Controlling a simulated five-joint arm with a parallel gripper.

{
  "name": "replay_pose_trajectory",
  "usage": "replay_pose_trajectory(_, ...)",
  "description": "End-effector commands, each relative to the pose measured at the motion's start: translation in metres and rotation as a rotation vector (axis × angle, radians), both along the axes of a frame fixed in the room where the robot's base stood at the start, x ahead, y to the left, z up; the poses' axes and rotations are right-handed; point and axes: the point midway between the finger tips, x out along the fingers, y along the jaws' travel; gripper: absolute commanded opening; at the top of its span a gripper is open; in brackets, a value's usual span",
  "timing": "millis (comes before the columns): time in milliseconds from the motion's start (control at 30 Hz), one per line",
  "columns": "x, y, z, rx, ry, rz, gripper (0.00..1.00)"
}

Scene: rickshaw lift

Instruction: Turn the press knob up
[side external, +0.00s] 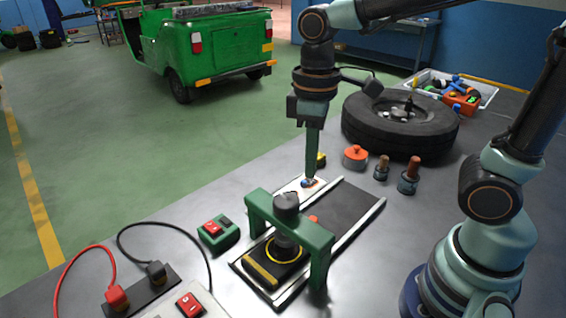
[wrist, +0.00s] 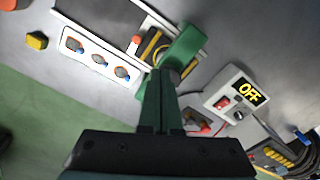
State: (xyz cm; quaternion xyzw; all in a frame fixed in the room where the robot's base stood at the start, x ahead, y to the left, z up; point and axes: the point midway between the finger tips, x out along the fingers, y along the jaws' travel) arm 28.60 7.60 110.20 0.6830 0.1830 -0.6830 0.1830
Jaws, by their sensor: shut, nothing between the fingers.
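I cannot read which one is the press knob. In the side view the panel (side external: 290,190) is partly hidden behind the press and my gripper. The green press (side external: 318,240) stands over a track, with a dark cylinder on top. My gripper (side external: 310,178) is shut and empty, pointing down at the panel. In the wrist view its fingertips (wrist: 162,74) appear beside the third knob; contact is unclear.
A green box with a red switch (side external: 218,232) sits left of the press. A white box reading OFF (wrist: 236,98) has a red switch. Cables lie at the front left. A tyre (side external: 400,122), an orange-lidded pot (side external: 355,156) and two wooden-handled tools stand behind right.

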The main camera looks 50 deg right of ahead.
Motion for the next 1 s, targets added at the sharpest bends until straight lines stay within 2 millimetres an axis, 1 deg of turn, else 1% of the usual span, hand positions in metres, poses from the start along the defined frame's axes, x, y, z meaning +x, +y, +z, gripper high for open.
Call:
replay_pose_trajectory(233,0.0,0.001,0.0,0.0,0.0,0.001,0.0)
replay_pose_trajectory(433,-0.01,0.018,0.008,0.0,-0.001,0.004,0.0)
replay_pose_trajectory(533,-0.012,0.02,0.007,0.0,0.001,0.0,0.0)
replay_pose_trajectory(667,-0.012,0.02,-0.004,-0.001,0.003,-0.001,0.0)
replay_pose_trajectory(1000,-0.011,0.02,-0.044,-0.001,0.003,0.0,0.0)
